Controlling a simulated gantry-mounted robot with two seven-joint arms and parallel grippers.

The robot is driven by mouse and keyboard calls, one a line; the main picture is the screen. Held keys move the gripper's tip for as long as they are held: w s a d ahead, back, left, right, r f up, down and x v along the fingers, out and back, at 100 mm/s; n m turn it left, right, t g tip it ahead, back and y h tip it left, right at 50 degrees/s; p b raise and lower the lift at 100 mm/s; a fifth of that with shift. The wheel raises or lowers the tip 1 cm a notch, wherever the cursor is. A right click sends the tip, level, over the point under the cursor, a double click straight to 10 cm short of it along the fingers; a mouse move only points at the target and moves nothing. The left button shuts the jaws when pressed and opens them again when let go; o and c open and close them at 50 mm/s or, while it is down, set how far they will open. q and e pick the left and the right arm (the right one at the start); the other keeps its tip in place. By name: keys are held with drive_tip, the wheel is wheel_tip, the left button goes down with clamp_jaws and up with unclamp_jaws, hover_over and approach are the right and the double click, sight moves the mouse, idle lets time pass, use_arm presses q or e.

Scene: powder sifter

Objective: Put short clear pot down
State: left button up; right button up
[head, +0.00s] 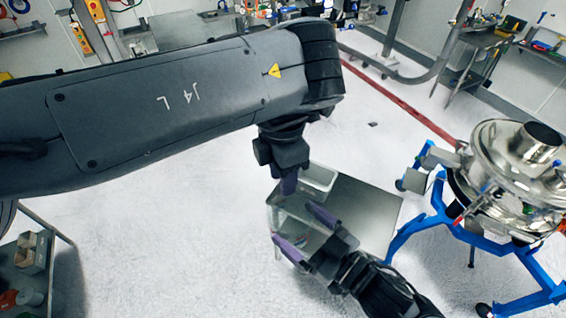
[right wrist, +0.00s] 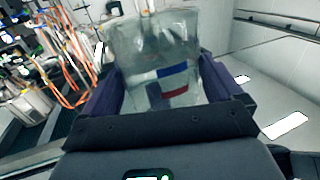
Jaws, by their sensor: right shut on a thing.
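The short clear pot (right wrist: 150,62) is between the purple fingers of my right gripper (right wrist: 162,80) in the right wrist view. It is see-through, with blue, white and red patches showing on or through its wall. In the head view my right gripper (head: 293,224) is shut on this pot (head: 296,229), which is faint there, over the left part of a small steel table (head: 365,212). I cannot tell whether the pot touches the table. My left gripper (head: 288,184) points down just above and behind it. Its fingers are seen edge-on, so their opening is hidden.
A pale tray (head: 320,178) is at the table's back, close to my left gripper. The steel sifter (head: 510,160) on its blue frame (head: 428,226) stands right of the table. The right part of the tabletop is bare. A shelf with boxes (head: 30,255) is at lower left.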

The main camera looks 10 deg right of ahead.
sight(283, 210)
use_arm(q)
wheel_tip(283, 210, down, 9)
drive_tip(key=shift+r, duration=0.2)
idle(0.4)
